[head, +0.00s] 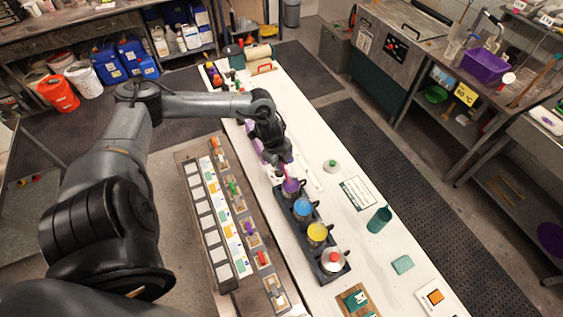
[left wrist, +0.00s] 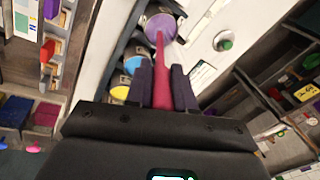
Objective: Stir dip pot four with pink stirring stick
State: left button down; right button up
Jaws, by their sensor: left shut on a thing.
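My left gripper (head: 284,163) is shut on the pink stirring stick (left wrist: 161,80), which points away from the jaws. In the left wrist view, the far end of the stick overlaps the purple-filled pot (left wrist: 158,24). That pot also shows in the head view (head: 292,187), just below the gripper. I cannot tell how deep the stick's tip is. A blue pot (head: 303,208), a yellow pot (head: 318,234) and a pot with a white top and red centre (head: 332,260) follow in one dark rack. No pot number is readable. My right gripper is not in view.
The white table (head: 405,288) carries a green cup (head: 379,219), a teal block (head: 402,264), a white-and-green round item (head: 331,166) and a printed card (head: 357,193). A board of samples (head: 214,222) lies left of the rack.

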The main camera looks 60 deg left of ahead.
pick_arm(q)
jog(key=shift+r, duration=5.5)
